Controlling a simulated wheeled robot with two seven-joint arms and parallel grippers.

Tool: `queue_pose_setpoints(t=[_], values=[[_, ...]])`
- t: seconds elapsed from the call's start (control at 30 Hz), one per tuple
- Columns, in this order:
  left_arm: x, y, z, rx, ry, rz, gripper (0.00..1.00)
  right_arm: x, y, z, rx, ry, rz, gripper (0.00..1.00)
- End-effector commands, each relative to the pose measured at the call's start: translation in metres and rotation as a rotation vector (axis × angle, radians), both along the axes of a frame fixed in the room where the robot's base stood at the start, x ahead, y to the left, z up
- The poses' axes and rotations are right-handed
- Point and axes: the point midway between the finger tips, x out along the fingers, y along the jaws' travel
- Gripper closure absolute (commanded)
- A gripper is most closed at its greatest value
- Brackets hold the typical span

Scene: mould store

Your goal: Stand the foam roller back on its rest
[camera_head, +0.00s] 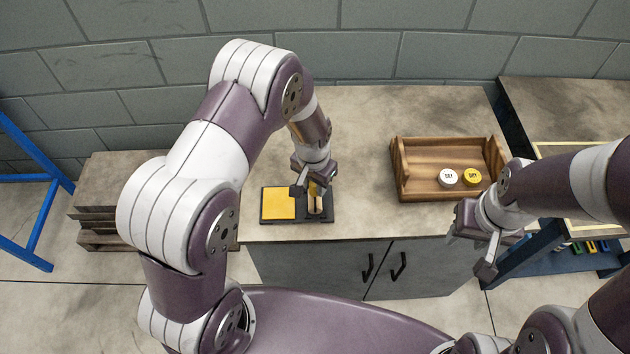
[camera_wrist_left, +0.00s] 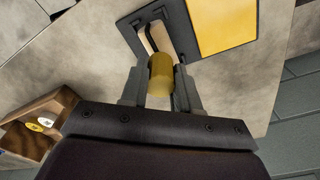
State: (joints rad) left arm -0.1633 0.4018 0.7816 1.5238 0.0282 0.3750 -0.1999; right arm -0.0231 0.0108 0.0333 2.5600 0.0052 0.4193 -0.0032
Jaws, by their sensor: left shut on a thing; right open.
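The foam roller, a short yellow cylinder (camera_wrist_left: 161,75), is between the fingers of my left gripper (camera_wrist_left: 160,90) in the left wrist view. The gripper is shut on it. In the head view my left gripper (camera_head: 309,188) points down over the right part of a dark tray (camera_head: 298,219), hiding most of the roller. The tray has a flat yellow pad (camera_head: 278,203) at left and a narrow opening at right, near the roller. Whether the roller touches the tray, I cannot tell. My right gripper (camera_head: 469,253) is open and empty, in front of the counter's right end.
A wooden box (camera_head: 414,188) with a white disc (camera_head: 448,177) and a yellow disc (camera_head: 471,177) stands right on the counter (camera_head: 357,160). Bare counter lies between tray and box. A wooden stack (camera_head: 105,200) stands left, a blue frame (camera_head: 40,220) beyond it.

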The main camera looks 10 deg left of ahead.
Motion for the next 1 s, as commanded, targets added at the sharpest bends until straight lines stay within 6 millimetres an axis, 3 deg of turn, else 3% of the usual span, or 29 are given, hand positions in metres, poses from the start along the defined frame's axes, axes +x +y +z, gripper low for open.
queue_pose_setpoints(t=[0.07,0.1,0.13,0.17,0.4,0.53,0.8,1.0], values=[[0.0,0.0,-0.004,0.0,0.0,0.0,1.0,0.0,0.0,-0.003,0.0,0.0,0.0,0.57],[0.0,0.0,-0.002,0.0,0.0,0.0,0.56,0.0,0.0,-0.002,0.0,0.0,0.0,0.57],[0.0,0.0,-0.002,0.0,0.0,0.0,0.47,0.0,0.0,-0.002,0.0,0.0,0.0,0.57],[0.0,0.0,-0.002,0.0,0.0,0.0,0.44,0.0,0.0,-0.001,0.0,0.0,0.0,0.57],[0.0,0.0,-0.002,0.0,0.0,0.0,0.44,0.0,0.0,-0.001,0.0,0.0,0.0,0.57],[0.001,0.0,0.009,-0.001,-0.002,0.0,0.44,0.0,0.0,0.0,0.0,0.0,0.0,0.57],[-0.003,0.001,0.079,-0.001,-0.005,0.0,0.44,0.0,0.0,-0.01,0.0,0.0,0.0,0.57],[-0.006,0.002,0.115,-0.001,-0.002,0.001,0.44,0.0,0.0,-0.014,0.0,0.0,0.0,0.57]])
